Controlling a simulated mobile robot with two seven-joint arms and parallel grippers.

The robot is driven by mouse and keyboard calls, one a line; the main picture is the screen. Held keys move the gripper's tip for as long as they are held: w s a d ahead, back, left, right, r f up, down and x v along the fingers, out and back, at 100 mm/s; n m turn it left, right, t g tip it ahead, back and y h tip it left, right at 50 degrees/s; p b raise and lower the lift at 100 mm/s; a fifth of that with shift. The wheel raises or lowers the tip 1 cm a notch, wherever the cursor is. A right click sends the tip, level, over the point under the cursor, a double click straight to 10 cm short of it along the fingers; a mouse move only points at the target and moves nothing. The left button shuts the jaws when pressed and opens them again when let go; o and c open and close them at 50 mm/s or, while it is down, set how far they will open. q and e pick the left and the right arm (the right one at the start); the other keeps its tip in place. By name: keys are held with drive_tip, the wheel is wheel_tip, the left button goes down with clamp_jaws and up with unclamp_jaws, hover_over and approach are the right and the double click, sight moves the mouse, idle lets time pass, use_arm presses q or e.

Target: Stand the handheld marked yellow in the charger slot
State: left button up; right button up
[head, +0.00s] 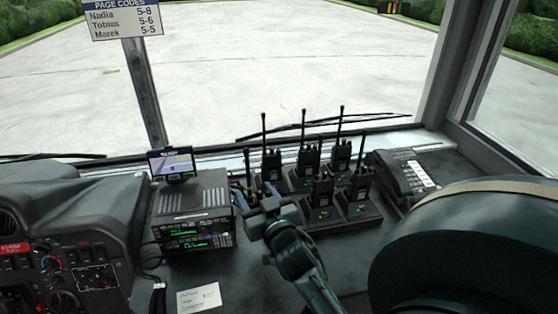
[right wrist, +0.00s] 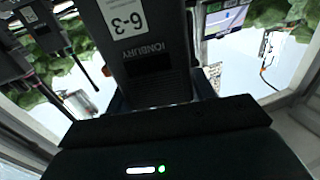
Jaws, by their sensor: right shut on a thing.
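My right gripper (head: 268,203) is at the left front of the charger (head: 345,220), shut on a dark handheld. In the head view the held handheld is mostly hidden by the gripper; a thin antenna (head: 247,168) stands up just left of it. The right wrist view shows the held handheld (right wrist: 150,65) close up, with a white 6-3 label and the word IONBURY. No yellow mark is visible on it. Several handhelds stand upright in the charger, such as one at the front (head: 320,191). The gripper hides the charger's left front. My left gripper is out of view.
A radio unit (head: 195,222) with a navigation screen (head: 173,163) stands left of the gripper. A desk phone (head: 403,177) is right of the charger. A paper note (head: 198,298) lies in front. A page-code sign (head: 121,18) hangs above. A large dark rounded shape fills the lower right.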

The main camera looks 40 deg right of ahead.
drive_tip(key=w+d+r+m+g+h+p, duration=0.1)
drive_tip(key=w+d+m+g+h, duration=0.2)
drive_tip(key=d, duration=0.8)
use_arm(q)
drive_tip(key=b, duration=0.2)
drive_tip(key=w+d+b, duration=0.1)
drive_tip(key=b, duration=0.1)
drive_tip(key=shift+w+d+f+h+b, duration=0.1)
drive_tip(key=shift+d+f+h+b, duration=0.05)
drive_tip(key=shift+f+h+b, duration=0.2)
use_arm(e)
drive_tip(key=shift+t+h, duration=0.4)
drive_tip(key=shift+t, duration=0.3)
drive_tip(key=f, duration=0.2)
drive_tip(key=w+f, duration=0.1)
drive_tip(key=f, duration=0.2)
drive_tip(key=shift+w, duration=0.1)
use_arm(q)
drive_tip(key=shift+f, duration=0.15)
use_arm(e)
drive_tip(key=shift+f, duration=0.3)
drive_tip(key=o, duration=1.5)
drive_tip(key=shift+f, duration=0.1)
drive_tip(key=shift+f, duration=0.1)
